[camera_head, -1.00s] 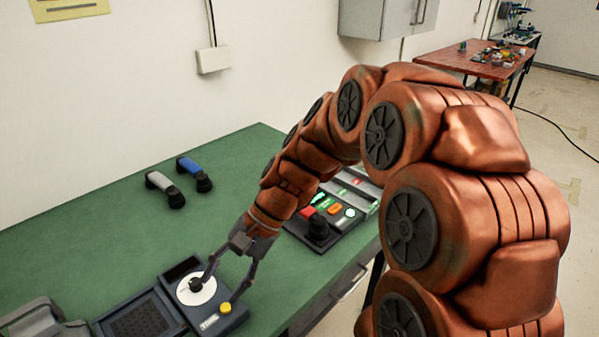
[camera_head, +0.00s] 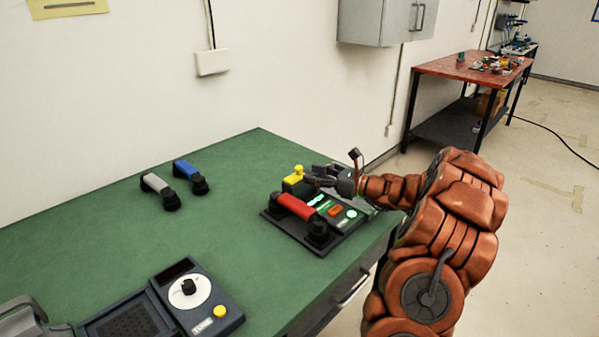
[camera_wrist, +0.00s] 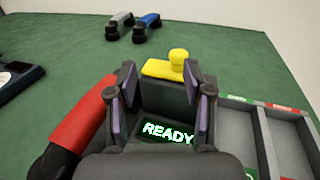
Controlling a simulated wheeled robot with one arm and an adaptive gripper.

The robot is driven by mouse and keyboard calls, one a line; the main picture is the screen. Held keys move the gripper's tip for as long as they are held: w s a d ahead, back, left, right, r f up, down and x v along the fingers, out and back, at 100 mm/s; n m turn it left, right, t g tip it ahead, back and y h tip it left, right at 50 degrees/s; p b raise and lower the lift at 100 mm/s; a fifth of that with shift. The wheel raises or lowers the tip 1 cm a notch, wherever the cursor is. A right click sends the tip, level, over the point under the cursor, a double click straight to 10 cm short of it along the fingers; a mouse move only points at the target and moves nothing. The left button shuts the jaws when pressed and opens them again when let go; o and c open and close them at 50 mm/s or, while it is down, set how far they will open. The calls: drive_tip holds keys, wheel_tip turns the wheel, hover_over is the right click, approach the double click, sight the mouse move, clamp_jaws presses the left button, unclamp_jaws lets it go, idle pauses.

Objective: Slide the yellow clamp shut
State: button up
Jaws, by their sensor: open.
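The yellow clamp (camera_head: 294,177) has a flat plate with a round knob and sits at the back left end of the dark phone base (camera_head: 268,215). In the wrist view the clamp (camera_wrist: 160,69) lies just beyond the fingertips, with its knob right of the middle. My gripper (camera_head: 320,176) reaches in from the right, low over the base. In the wrist view my gripper (camera_wrist: 162,82) is open, its fingers spread on either side of a dark block in front of the clamp. I cannot tell whether they touch it.
A red handset (camera_head: 296,207) lies on the base close to my gripper, left of it in the wrist view. A screen (camera_wrist: 168,133) reads READY. Grey and blue handsets (camera_head: 190,177) stand farther back. A tone box (camera_head: 195,300) sits at the front. The green table's middle is clear.

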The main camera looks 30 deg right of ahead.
sight(300, 167)
drive_tip(key=shift+d+f+m+t+h, duration=0.15)
drive_tip(key=shift+d+f+m+h, duration=0.1)
drive_tip(key=shift+d, duration=0.4)
drive_tip(key=shift+d+f+m+t+h, duration=0.15)
drive_tip(key=shift+d+m, duration=0.1)
drive_tip(key=shift+d, duration=0.35)
drive_tip(key=shift+p+x, duration=0.35)
drive_tip(key=shift+x, duration=3.45)
drive_tip(key=shift+r, duration=0.1)
drive_tip(key=shift+c, duration=0.2)
clamp_jaws()
